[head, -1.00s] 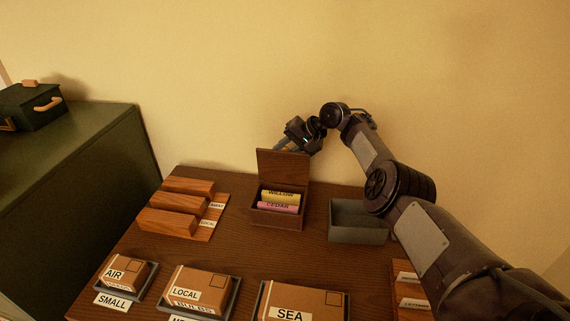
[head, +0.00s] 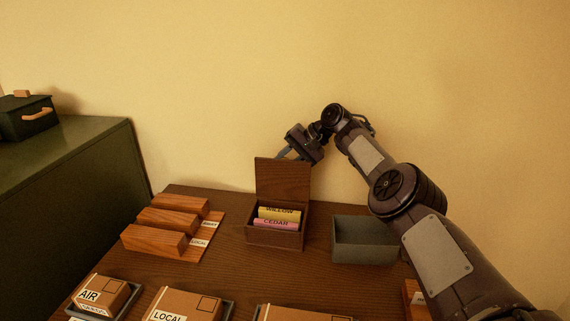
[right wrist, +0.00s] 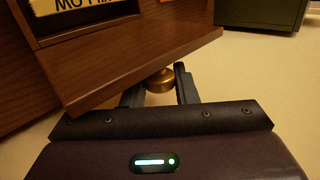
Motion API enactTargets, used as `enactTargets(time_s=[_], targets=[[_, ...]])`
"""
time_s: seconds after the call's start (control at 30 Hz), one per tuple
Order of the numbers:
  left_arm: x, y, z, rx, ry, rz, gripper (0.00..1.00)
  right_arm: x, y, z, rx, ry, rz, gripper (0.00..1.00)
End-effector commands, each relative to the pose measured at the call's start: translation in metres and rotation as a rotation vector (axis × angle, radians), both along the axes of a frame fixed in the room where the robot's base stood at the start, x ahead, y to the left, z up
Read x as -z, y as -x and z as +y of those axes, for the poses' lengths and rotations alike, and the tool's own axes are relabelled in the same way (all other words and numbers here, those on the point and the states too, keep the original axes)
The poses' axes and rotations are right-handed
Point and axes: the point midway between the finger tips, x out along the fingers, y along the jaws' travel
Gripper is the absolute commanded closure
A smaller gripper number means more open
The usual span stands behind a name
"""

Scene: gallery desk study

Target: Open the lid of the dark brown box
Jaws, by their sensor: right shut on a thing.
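The dark brown box (head: 275,238) stands at the back of the desk. Its lid (head: 283,181) is raised, standing about upright at the rear edge. Inside lie a yellow roll marked WILLOW (head: 279,213) and a pink roll marked CEDAR (head: 275,224). My right gripper (head: 284,153) is behind the lid's top edge. The fingertips are partly hidden there. My left gripper is not in view.
A grey open tray (head: 364,254) stands right of the box, below my right arm. A wooden rack (head: 160,241) stands to the left. Several labelled parcels, such as AIR (head: 100,293), sit in front. A green cabinet (head: 75,185) is at the left.

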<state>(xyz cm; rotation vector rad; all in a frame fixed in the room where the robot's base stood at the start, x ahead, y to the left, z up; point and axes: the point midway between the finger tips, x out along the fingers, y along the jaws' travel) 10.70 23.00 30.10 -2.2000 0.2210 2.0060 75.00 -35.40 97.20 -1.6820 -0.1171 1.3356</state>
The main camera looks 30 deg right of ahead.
Motion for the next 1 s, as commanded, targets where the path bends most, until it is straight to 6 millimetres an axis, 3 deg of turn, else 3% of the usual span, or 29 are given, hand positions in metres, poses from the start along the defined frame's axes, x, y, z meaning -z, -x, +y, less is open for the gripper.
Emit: enactTargets(time_s=[0.13,0.17,0.3,0.67,1.0], targets=[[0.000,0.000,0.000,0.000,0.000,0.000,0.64,0.000,0.000,0.000,0.000,0.001,-0.001,1.00],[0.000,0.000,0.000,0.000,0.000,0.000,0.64,0.000,0.000,0.000,0.000,0.001,-0.001,0.71],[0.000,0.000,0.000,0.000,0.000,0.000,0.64,0.000,0.000,0.000,0.000,0.001,-0.001,0.53],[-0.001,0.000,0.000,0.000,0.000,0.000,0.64,-0.005,0.002,-0.004,0.001,0.001,-0.001,0.53],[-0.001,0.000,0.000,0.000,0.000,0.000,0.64,-0.043,0.023,-0.036,0.001,0.001,-0.003,0.53]])
